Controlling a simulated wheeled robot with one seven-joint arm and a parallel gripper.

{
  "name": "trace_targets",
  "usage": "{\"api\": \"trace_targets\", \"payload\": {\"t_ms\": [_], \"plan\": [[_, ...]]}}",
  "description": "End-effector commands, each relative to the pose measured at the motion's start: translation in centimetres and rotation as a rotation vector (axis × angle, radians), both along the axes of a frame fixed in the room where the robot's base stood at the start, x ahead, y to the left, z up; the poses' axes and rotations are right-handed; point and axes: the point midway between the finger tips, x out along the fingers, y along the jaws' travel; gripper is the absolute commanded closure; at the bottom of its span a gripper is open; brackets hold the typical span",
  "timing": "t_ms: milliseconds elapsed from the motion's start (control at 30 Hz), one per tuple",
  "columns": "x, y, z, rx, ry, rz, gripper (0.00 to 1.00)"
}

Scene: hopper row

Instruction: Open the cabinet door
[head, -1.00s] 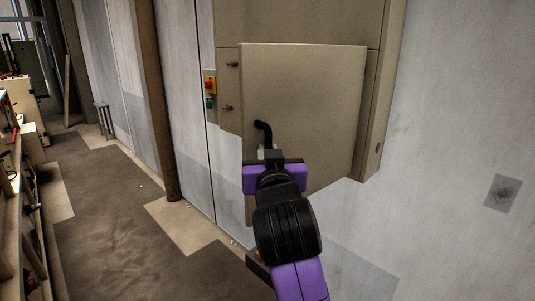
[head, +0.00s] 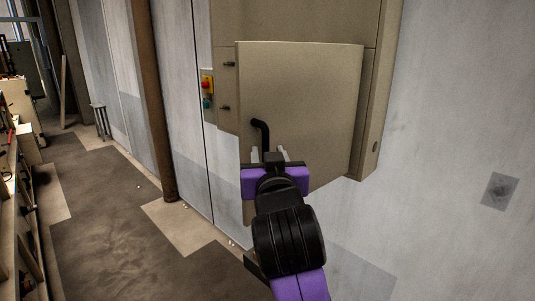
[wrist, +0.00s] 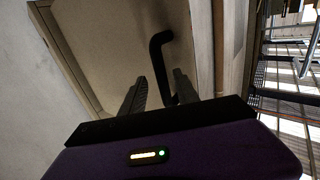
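The beige cabinet door (head: 310,110) stands partly open in the head view, its left edge swung out from the cabinet body (head: 372,120). A black bent handle (head: 262,132) is near the door's left edge; it also shows in the wrist view (wrist: 157,55). My gripper (head: 269,155) is at the handle's lower part. In the wrist view my gripper's two fingers (wrist: 160,90) are apart, with the handle's lower end between them and a gap visible on the left. The cabinet's inside is hidden behind the door.
A brown post (head: 152,100) stands further left. The floor (head: 130,240) at left is mostly clear, with equipment (head: 20,120) along the far-left side.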

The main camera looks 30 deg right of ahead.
Motion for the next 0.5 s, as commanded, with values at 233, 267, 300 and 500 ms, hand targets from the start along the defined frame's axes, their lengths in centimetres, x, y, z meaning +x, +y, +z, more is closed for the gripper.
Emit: {"api": "trace_targets", "payload": {"t_ms": [233,267,300,500], "plan": [[-3.6,1.9,-0.2,0.000,-0.002,0.001,0.63],[-3.9,2.1,-0.1,0.000,-0.001,0.001,0.63],[-4.2,2.2,-0.2,0.000,-0.001,0.000,0.63],[-5.0,2.6,-0.1,0.000,0.000,-0.002,0.63]]}}
